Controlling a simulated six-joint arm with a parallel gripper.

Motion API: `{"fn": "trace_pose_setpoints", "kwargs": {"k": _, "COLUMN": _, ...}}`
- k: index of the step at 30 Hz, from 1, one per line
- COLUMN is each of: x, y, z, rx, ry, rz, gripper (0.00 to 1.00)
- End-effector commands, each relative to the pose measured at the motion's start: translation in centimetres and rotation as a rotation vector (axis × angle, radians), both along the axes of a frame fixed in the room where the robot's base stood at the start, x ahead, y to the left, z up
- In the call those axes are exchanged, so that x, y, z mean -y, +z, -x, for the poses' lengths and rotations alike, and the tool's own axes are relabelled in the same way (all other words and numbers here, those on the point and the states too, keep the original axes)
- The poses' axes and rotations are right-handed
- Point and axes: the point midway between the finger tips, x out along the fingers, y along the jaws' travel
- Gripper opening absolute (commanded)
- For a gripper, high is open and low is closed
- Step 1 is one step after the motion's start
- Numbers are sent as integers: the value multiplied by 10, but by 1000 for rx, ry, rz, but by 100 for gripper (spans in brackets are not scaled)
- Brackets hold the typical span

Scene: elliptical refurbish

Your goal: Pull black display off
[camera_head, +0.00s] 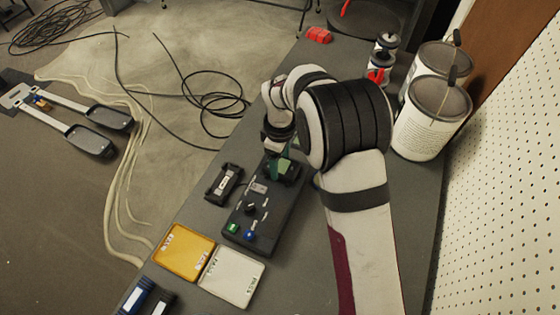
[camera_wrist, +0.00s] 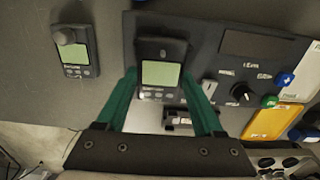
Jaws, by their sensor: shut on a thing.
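The black display (camera_wrist: 160,68) has a pale green screen and sits between my gripper's two green fingers in the wrist view. My gripper (camera_wrist: 163,92) is shut on its sides. The display is over the left end of the dark control panel (camera_wrist: 225,60); I cannot tell whether it still touches the panel. In the head view my gripper (camera_head: 281,168) is at the panel's far end, and the panel (camera_head: 240,222) lies on the bench with a knob and green and blue buttons on its near part. The display is largely hidden there by my gripper.
A second black display unit (camera_wrist: 75,50) with a round knob lies left of the panel. A black bracket (camera_head: 224,183) lies beside the panel. Yellow (camera_head: 184,252) and white (camera_head: 232,276) trays are at the near end. White buckets (camera_head: 432,118) stand right of my arm.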

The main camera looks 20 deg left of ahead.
Motion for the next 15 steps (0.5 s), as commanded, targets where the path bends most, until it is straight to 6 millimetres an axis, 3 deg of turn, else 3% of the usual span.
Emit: {"fn": "trace_pose_setpoints", "kwargs": {"k": 15, "x": 0, "y": 42, "z": 0, "rx": 1, "ry": 0, "rz": -1, "gripper": 0}}
